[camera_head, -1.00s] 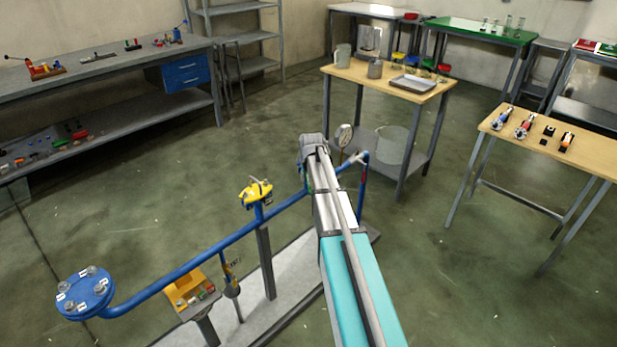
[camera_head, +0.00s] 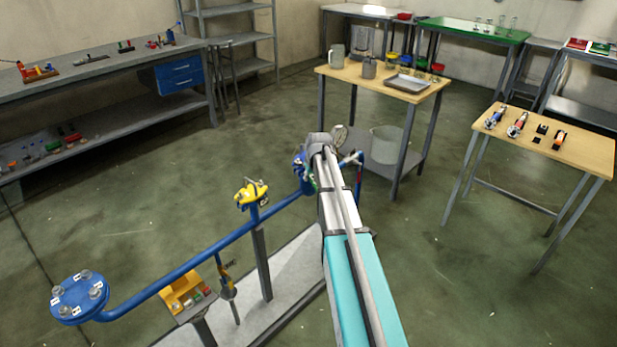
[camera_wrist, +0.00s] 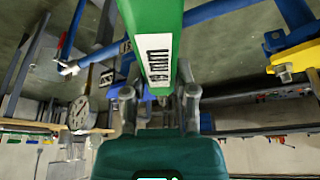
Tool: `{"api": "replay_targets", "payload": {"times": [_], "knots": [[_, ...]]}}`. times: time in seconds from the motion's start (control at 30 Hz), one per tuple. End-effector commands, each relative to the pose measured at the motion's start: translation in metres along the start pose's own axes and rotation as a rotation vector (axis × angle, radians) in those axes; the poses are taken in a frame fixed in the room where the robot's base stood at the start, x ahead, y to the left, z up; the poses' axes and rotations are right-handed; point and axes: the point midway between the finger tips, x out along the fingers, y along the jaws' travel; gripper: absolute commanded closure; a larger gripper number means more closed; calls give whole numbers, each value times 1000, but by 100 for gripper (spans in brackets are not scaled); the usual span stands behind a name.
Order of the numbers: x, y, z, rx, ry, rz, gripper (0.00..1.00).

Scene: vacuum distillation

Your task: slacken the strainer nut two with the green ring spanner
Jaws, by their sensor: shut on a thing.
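The green ring spanner (camera_wrist: 160,45), with a white label, is in my gripper (camera_wrist: 160,95). The fingers are shut on it in the wrist view. Its far end runs out of the top of that picture, so I cannot see whether its ring is on a nut. In the head view a small green part (camera_head: 311,182) shows beside my arm, next to a blue fitting (camera_head: 300,165) on the blue pipe. My gripper is mostly hidden there behind my arm. I cannot make out strainer nut two in either view.
The blue pipe (camera_head: 190,266) carries a yellow-handled valve (camera_head: 252,194) and ends in a bolted blue flange (camera_head: 79,298) with white tags. A yellow tray (camera_head: 187,295) stands below the pipe. A round gauge (camera_head: 340,135) is near my arm. Wooden tables stand behind and right, with open floor between.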

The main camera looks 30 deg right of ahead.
Motion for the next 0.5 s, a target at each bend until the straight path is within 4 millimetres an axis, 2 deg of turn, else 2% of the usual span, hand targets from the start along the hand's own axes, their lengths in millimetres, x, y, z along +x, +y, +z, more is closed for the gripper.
{"api": "replay_targets", "payload": {"times": [0.27,0.5], "knots": [[0,2,0,-11,0,-4,100],[2,18,-2,-103,0,-42,100]]}}
